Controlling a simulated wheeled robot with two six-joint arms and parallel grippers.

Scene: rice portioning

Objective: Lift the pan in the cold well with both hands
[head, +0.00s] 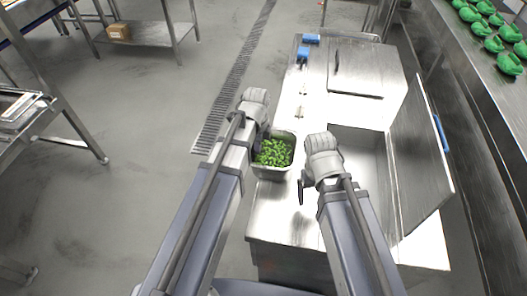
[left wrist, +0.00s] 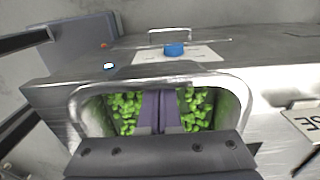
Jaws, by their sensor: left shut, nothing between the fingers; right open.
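A steel pan (head: 272,173) full of green pieces sits at the left edge of the steel counter. Its pale rim (left wrist: 228,82) also shows in the left wrist view. My left gripper (head: 262,138) is at the pan's far left side. In the left wrist view its fingers (left wrist: 159,110) are together, in front of the green pieces, with nothing between them. My right gripper (head: 301,188) is open and empty, a little right of the pan's near end. I cannot tell whether the pan sits in a well, as its underside is hidden.
The steel counter (head: 285,225) has an open compartment (head: 363,150) with a raised lid (head: 418,155) on the right. A closed lid (head: 365,68) and blue items (head: 303,53) are farther back.

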